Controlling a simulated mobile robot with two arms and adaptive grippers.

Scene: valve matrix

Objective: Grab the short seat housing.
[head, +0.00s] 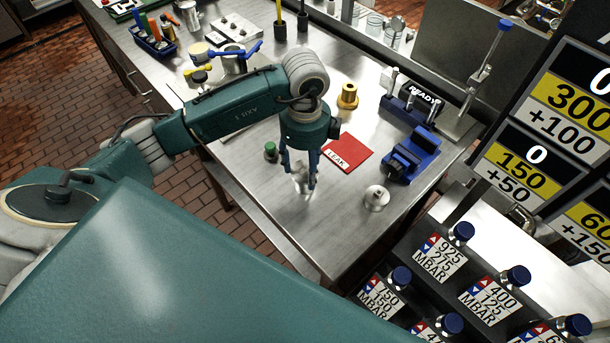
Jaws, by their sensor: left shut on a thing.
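My left gripper (301,183) points down over the steel bench, in front of the red LEAK mat. It is shut on a small silvery metal housing (302,181), largely hidden by the fingers. I cannot tell whether this housing touches the bench or hangs just above it. Another silvery metal part (376,198) with a round flange stands on the bench to the right, apart from the gripper. From this view I cannot tell for sure which part is the short seat housing. My right gripper is not in view.
The red LEAK mat (348,152), a small green-topped part (270,151), a brass fitting (347,96), a blue vise (411,156) and a READY fixture (412,105) surround the gripper. Blue-capped pressure units (448,252) stand at the lower right. The bench's front corner is clear.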

